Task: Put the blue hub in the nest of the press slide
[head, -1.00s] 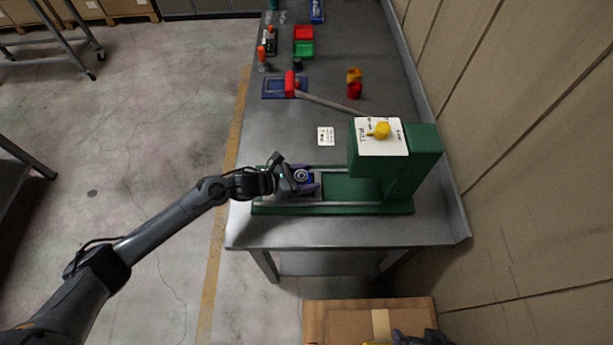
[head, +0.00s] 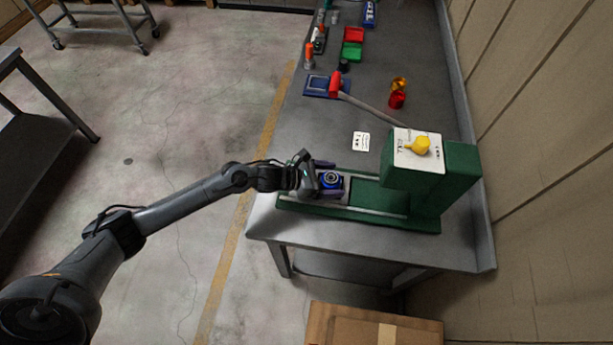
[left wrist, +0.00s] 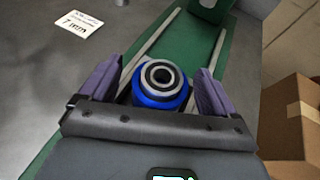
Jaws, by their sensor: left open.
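The blue hub (head: 331,179) sits on the near-left end of the green press's slide, at the nest. In the left wrist view the blue hub (left wrist: 161,86) shows a pale ring and dark bore facing up, and it looks upright. My left gripper (head: 322,180) is open around it. In the left wrist view its purple fingers stand on both sides of the hub, with gaps between. The hub's bottom and the nest are hidden by the hub and gripper. The green press (head: 459,178) has its slide rails (left wrist: 152,40) running away from the gripper. My right gripper is not in view.
A white card (head: 361,141) lies on the grey bench behind the press. A cardboard box (head: 370,328) stands in front of the bench.

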